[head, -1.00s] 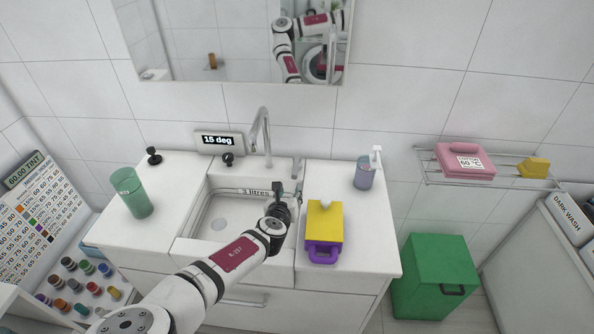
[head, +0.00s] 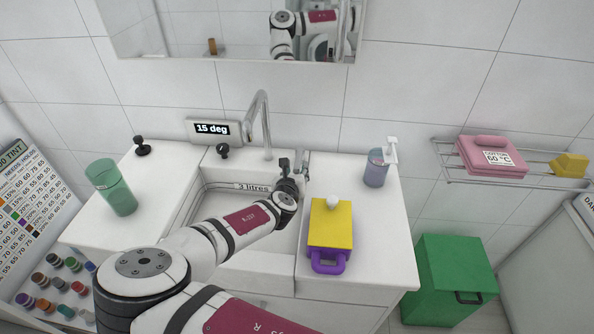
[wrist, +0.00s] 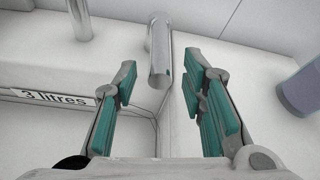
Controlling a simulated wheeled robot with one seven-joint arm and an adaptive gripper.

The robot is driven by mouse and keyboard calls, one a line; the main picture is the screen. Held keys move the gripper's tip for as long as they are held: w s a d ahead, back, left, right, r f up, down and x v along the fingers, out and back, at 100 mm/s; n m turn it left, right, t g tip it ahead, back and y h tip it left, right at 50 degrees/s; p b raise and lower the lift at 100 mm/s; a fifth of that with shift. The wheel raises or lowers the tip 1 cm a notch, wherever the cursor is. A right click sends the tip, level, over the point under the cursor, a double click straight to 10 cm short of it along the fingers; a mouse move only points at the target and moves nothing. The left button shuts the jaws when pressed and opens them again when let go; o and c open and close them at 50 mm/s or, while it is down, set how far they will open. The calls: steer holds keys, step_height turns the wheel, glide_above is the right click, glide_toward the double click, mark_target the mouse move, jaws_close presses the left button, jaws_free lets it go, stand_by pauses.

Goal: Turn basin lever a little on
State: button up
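The basin lever (wrist: 159,55) is a chrome cylinder at the back right corner of the basin (head: 196,205). In the head view the lever (head: 306,160) stands right of the tall curved tap (head: 266,125), partly hidden by my gripper (head: 291,168). In the wrist view my gripper (wrist: 160,75) is open, with teal-padded fingers on either side of the lever's near end. I see gaps between the lever and both fingers. A display (head: 213,129) behind the basin reads 15 deg. No water stream is visible.
A yellow and purple container (head: 330,225) stands on the counter right of my arm. A pump bottle (head: 377,168) is behind it, also in the wrist view (wrist: 301,90). A green cup (head: 112,188) and black knobs (head: 142,146) (head: 222,150) are left. A "3 litres" label (wrist: 55,98) marks the basin.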

steer(key=shift+w+f, duration=0.25)
steer(key=shift+w, duration=0.3)
jaws_close()
steer(key=shift+d+r+n+y+p, duration=0.15)
steer(key=shift+d+n+y+p, duration=0.65)
steer(key=shift+y, duration=0.3)
jaws_free()
steer(key=shift+s, duration=0.1)
